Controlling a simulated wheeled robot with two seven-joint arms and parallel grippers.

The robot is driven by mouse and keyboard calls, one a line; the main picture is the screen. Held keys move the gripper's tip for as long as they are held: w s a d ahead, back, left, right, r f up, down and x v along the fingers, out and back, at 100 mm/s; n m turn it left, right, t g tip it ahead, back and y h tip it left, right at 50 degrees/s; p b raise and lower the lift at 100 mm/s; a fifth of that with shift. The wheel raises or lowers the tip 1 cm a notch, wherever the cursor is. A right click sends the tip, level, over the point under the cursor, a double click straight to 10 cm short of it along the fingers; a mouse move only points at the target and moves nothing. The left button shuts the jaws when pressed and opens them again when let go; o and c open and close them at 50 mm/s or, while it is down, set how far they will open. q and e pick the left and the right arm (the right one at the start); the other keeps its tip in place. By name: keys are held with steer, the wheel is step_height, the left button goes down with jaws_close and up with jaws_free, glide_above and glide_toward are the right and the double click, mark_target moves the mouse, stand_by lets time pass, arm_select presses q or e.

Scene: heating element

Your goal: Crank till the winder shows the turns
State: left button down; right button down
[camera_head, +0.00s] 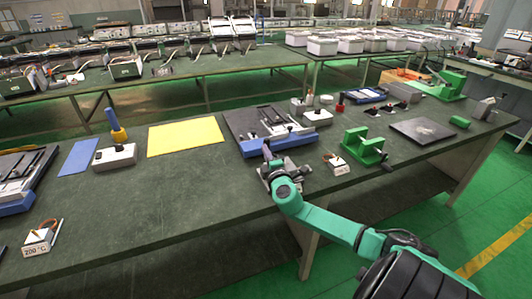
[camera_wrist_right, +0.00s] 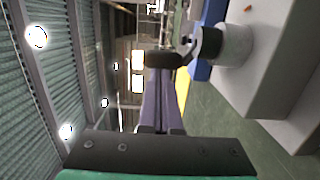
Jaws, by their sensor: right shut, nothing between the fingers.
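In the wrist view a pale grey housing (camera_wrist_right: 265,60) fills the right side, with a light round hub (camera_wrist_right: 235,43) and a crank with a dark handle (camera_wrist_right: 167,60). I take this to be the winder; no turn count is readable. In the head view a grey metal device (camera_head: 264,172) sits at the bench's front edge, largely hidden behind my right gripper (camera_head: 267,150). My right gripper's purple fingers (camera_wrist_right: 158,88) are closed together and empty, with their tips close to the dark handle. Whether they touch it is unclear. My left gripper is out of view.
A blue-edged tray (camera_head: 290,142) lies just behind the gripper. A small labelled stand (camera_head: 337,167) and a green machine (camera_head: 365,147) are to the right. A yellow sheet (camera_head: 185,137) lies left; the bench (camera_head: 170,205) before it is clear.

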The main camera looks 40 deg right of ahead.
steer(key=shift+w+d+m+g+h, duration=0.15)
steer(key=shift+m+g+h, duration=0.2)
steer(key=shift+h, duration=0.25)
